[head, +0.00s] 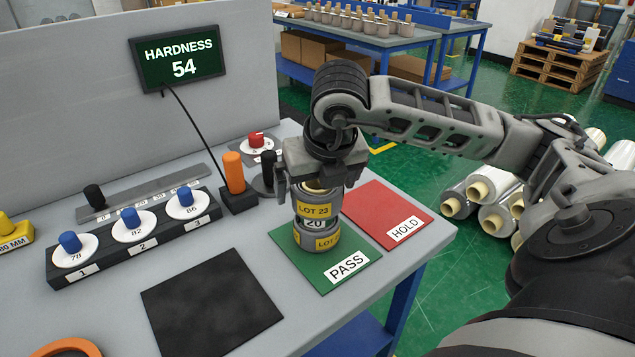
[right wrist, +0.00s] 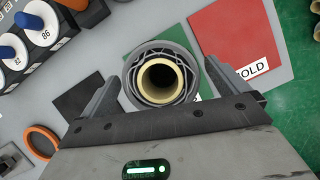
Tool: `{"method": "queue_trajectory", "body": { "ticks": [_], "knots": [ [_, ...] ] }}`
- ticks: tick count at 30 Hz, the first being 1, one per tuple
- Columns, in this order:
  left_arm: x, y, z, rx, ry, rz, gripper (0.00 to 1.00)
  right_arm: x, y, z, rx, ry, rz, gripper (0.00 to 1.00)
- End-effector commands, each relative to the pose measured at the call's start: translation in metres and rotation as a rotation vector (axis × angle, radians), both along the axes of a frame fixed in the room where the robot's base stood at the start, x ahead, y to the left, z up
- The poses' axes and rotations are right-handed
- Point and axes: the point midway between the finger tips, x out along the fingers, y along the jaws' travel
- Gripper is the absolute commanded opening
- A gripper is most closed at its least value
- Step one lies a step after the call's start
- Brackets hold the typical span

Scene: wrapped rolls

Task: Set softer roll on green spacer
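A stack stands upright on the green PASS mat (head: 358,252). Its upper roll (head: 314,210) has a yellow LOT 23 label. Below it is a grey band marked 20 (head: 314,223), then a lower roll (head: 318,241) with a partly hidden yellow LOT label. I cannot tell which roll is softer. My right gripper (head: 318,192) is right above the stack, its fingers at the upper roll's sides. In the right wrist view, the gripper (right wrist: 160,88) is open, with gaps either side of the roll's grey ring and tan core (right wrist: 162,80). My left gripper is not in view.
A red HOLD mat (head: 388,213) lies beside the green one. A screen (head: 178,58) reads HARDNESS 54. A black rack (head: 134,250) holds blue-handled pieces on white discs. A black pad (head: 210,305) is bare. An orange ring (head: 62,347) lies front left.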

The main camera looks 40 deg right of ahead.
Motion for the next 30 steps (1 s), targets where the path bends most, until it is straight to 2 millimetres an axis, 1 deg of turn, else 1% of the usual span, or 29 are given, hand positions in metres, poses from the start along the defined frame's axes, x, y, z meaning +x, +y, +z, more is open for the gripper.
{"method": "queue_trajectory", "body": {
  "ticks": [4, 7, 8, 12, 18, 22, 25, 30],
  "knots": [
    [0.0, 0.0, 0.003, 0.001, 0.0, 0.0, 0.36, 0.0, 0.0, 0.002, 0.0, 0.0, 0.0, 0.99],
    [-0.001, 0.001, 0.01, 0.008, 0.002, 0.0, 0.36, 0.0, 0.0, 0.01, 0.0, 0.001, 0.0, 0.99],
    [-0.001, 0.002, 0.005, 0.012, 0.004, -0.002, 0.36, -0.001, 0.001, 0.012, 0.0, -0.002, 0.0, 0.99],
    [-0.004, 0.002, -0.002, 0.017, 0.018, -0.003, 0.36, -0.011, 0.005, 0.037, -0.001, -0.006, 0.001, 0.99],
    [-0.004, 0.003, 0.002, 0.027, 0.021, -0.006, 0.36, -0.026, 0.012, 0.08, 0.001, -0.007, 0.002, 0.99],
    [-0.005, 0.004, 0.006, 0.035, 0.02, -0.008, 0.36, -0.035, 0.015, 0.102, 0.0, -0.005, 0.001, 0.99],
    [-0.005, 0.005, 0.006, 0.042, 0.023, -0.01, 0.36, -0.039, 0.017, 0.111, 0.0, -0.003, 0.0, 0.99],
    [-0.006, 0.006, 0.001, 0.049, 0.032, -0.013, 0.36, -0.042, 0.018, 0.117, 0.0, -0.001, 0.0, 0.99]
  ]
}}
